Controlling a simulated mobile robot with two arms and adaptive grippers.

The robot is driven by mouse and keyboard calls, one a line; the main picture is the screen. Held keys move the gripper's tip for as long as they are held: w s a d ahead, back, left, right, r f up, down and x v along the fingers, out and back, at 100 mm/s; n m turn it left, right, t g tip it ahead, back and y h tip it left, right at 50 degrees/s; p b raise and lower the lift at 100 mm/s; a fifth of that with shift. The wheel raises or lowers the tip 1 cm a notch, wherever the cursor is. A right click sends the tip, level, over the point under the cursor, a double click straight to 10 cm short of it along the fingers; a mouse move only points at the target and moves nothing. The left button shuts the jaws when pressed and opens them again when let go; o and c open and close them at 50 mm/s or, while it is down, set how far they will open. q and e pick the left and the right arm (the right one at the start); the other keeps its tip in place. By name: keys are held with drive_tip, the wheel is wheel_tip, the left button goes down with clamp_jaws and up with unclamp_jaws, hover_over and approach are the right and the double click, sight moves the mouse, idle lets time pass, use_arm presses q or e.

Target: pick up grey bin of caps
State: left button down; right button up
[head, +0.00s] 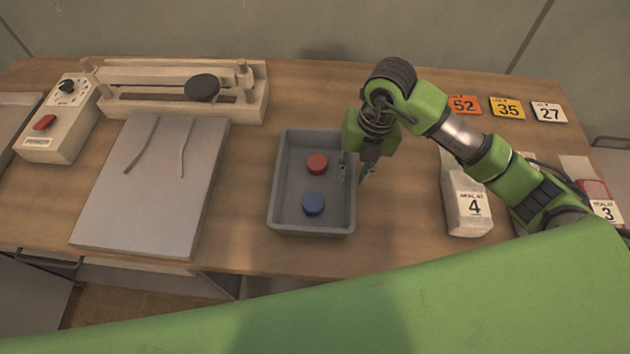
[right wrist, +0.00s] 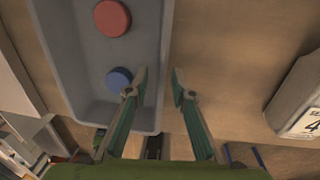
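The grey bin (head: 282,190) stands on the wooden table, with a red cap (head: 317,164) and a blue cap (head: 313,204) lying apart on its floor. My right gripper (head: 354,177) is open at the bin's right wall. In the right wrist view, the right gripper's fingertips (right wrist: 160,80) are spread either side of the bin's right rim (right wrist: 165,45). One finger is over the inside, the other is outside; I cannot tell whether either touches the wall. The red cap (right wrist: 112,18) and the blue cap (right wrist: 119,79) show there too. My left gripper is not in view.
A grey board (head: 150,190) with two thin strips lies left of the bin. Behind it are a beige sealer (head: 180,88) and a control box (head: 60,120). A bag labelled 4 (head: 467,205) stands to the right. Number cards, such as 35 (head: 507,108), lie at the back right.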

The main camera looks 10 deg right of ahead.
sight(352, 177)
drive_tip(key=shift+w+a+f+p, duration=0.15)
drive_tip(key=shift+f+p, duration=0.25)
drive_tip(key=shift+f, duration=1.5)
clamp_jaws()
drive_tip(key=shift+r, duration=0.15)
